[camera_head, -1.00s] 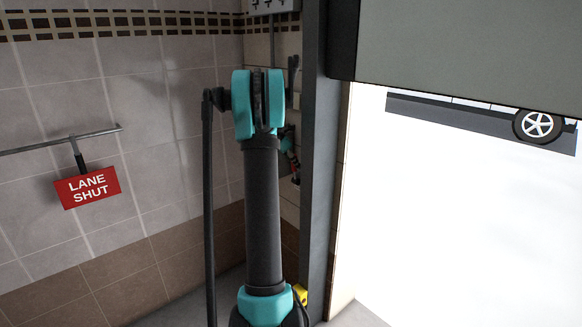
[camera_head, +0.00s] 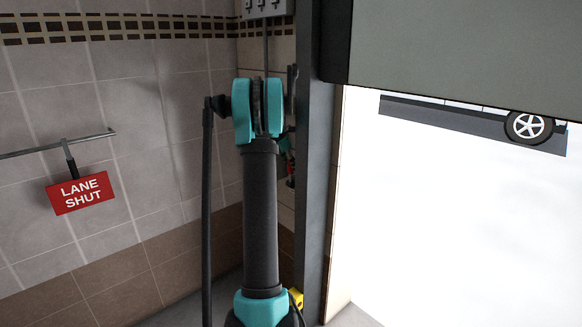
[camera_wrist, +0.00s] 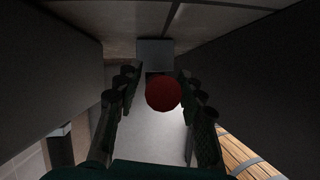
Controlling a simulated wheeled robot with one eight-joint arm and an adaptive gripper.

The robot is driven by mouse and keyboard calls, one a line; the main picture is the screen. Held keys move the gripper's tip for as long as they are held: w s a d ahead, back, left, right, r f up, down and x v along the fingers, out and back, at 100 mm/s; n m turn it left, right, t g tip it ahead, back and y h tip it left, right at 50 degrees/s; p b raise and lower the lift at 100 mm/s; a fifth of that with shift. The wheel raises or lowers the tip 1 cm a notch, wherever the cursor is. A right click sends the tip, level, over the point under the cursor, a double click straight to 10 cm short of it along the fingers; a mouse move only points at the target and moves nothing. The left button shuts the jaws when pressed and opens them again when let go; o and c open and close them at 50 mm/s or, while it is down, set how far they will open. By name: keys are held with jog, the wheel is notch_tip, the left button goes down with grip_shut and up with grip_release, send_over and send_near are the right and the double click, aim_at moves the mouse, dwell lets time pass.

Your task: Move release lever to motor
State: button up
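A round red knob (camera_wrist: 163,93), which looks like the end of the release lever, shows in the wrist view between the two fingers of my gripper (camera_wrist: 160,92). The fingers stand apart on either side of it, and I see no clear contact. A grey block (camera_wrist: 155,53) is just beyond the knob. The lever's shaft cannot be made out. In the head view my arm hides most of this spot; a small red part (camera_head: 290,165) shows just right of the arm. I cannot clearly identify the motor in either view.
A dark upright post (camera_head: 316,180) stands close right of my arm. A grey shutter panel (camera_head: 460,45) hangs over the bright opening. A switch box (camera_head: 265,8) is on the wall above. A red "LANE SHUT" sign (camera_head: 80,192) hangs from a rail at left.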

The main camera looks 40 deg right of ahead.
dwell(0.3)
jog(key=v, duration=1.2)
